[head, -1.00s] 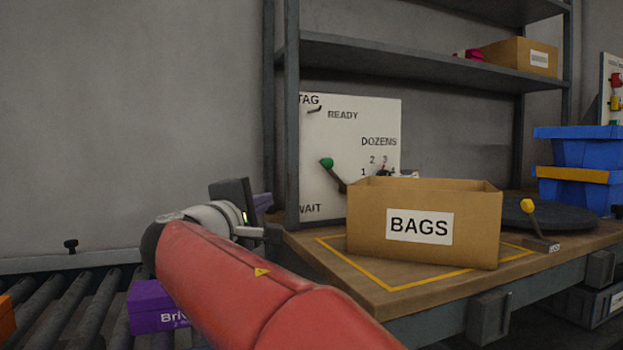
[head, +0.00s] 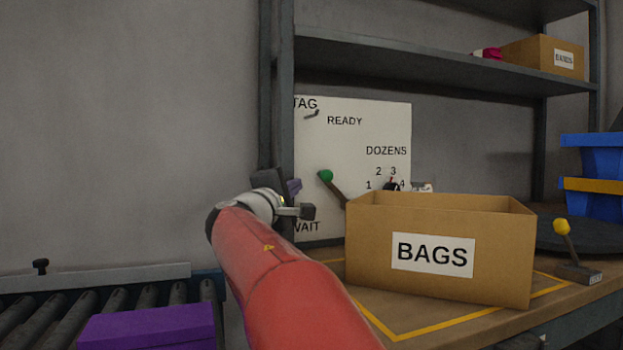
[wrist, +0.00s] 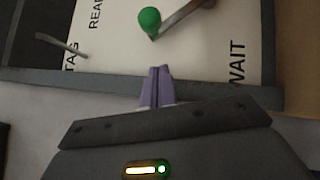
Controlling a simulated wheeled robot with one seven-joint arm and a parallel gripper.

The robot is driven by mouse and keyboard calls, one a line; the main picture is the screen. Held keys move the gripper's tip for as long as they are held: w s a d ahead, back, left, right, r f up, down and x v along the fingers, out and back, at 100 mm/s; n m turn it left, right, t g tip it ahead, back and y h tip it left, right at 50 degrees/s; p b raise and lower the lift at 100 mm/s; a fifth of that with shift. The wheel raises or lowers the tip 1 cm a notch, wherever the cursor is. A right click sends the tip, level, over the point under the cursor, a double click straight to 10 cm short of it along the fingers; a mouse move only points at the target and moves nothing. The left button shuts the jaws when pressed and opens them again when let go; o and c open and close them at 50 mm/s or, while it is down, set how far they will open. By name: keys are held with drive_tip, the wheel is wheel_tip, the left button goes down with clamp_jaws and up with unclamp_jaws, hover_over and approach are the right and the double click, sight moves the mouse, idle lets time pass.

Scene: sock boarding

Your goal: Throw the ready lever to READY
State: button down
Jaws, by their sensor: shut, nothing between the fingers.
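The ready lever is a grey arm with a green knob (head: 326,176) on a white panel (head: 345,115). The panel has READY printed above and WAIT below. The lever leans up and left, its knob between the two words; its lower end is hidden behind the BAGS box. In the wrist view the green knob (wrist: 150,20) is just beyond my fingertips, apart from them. My gripper (wrist: 160,72) shows two purple fingers closed together, empty, pointing at the panel. In the head view my gripper (head: 294,187) is left of the knob, partly hidden by my wrist.
A cardboard BAGS box (head: 364,250) stands on the bench right of my arm, before the panel. A shelf post (head: 276,110) rises by the panel's left edge. A yellow-knobbed lever (head: 562,227) is at right. A purple box (head: 150,325) sits on the roller conveyor (head: 20,312).

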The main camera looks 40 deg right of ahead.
sight(331, 172)
drive_tip(key=shift+s+d+r, duration=0.15)
drive_tip(key=shift+d+r, duration=0.05)
drive_tip(key=shift+d, duration=0.5)
drive_tip(key=shift+s+d+r, duration=0.1)
drive_tip(key=shift+d+r, duration=0.1)
drive_tip(key=shift+d, duration=0.5)
drive_tip(key=shift+s+d+r, duration=0.15)
drive_tip(key=shift+d+r, duration=0.05)
drive_tip(key=shift+d, duration=0.5)
drive_tip(key=shift+r, duration=0.1)
drive_tip(key=p, duration=0.1)
drive_tip(key=r+m+p, duration=0.1)
drive_tip(key=shift+d+r+g+y+p, duration=0.2)
drive_tip(key=shift+d+g+y+p, duration=0.1)
drive_tip(key=shift+g+p, duration=0.1)
drive_tip(key=d+r+m+y+p, duration=0.1)
drive_tip(key=p, duration=0.2)
drive_tip(key=d+r+m+g+p, duration=0.1)
drive_tip(key=p, duration=0.1)
drive_tip(key=shift+s+d+r+y+p, duration=0.2)
drive_tip(key=shift+s+r+y+p, duration=0.2)
drive_tip(key=shift+s+d+r+m+g+y+p, duration=0.15)
drive_tip(key=shift+d+r+m+g+y+p, duration=0.15)
drive_tip(key=shift+d+m+y+p, duration=0.5)
drive_tip(key=shift+s+d+r+h+p, duration=0.1)
drive_tip(key=shift+s+d+h+p, duration=0.15)
drive_tip(key=shift+d, duration=0.4)
drive_tip(key=shift+s+d+r+h+p, duration=0.1)
drive_tip(key=shift+d+p, duration=0.2)
drive_tip(key=shift+d, duration=0.3)
